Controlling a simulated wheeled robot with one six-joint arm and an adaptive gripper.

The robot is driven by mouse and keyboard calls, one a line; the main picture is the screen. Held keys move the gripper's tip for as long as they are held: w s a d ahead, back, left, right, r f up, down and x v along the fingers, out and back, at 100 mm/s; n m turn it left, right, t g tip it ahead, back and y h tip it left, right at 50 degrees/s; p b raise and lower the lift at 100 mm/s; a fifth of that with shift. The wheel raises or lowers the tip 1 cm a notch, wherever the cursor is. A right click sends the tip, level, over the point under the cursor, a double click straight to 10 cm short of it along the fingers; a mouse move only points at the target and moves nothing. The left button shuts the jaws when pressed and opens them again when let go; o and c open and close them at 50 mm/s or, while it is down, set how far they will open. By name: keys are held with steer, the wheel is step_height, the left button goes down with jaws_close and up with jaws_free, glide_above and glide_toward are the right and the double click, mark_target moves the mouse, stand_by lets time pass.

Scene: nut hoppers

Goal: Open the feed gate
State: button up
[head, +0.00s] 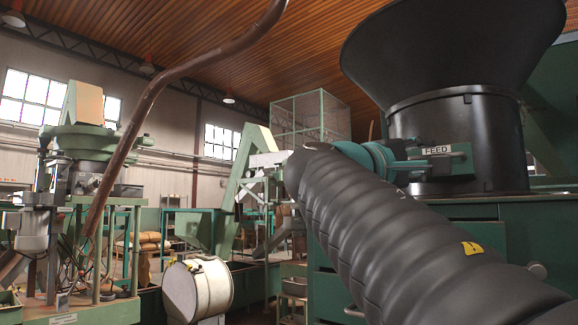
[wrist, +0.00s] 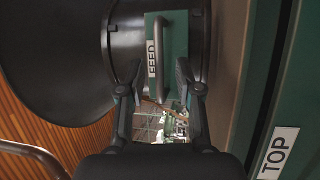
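The feed gate is a green plate (head: 462,158) marked FEED on the side of the black hopper (head: 470,110). In the wrist view the plate (wrist: 174,45), its FEED label (wrist: 152,58) and a grey bar handle (wrist: 159,30) show ahead of my gripper. My gripper (wrist: 159,72) is open, with one dark finger on each side of the plate in that view. Nothing is seen held between the fingers. In the head view my gripper (head: 402,156) is at the plate's left end, partly hidden by my arm. Whether a finger touches the handle cannot be told.
A green panel with a TOP label (wrist: 279,152) stands close on the right in the wrist view. A green cabinet (head: 520,235) is below the hopper. A white drum (head: 197,288) and a green machine frame (head: 100,260) stand at the left.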

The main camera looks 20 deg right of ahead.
steer(key=v, duration=0.9)
steer(key=shift+s, duration=0.15)
stand_by(0.4)
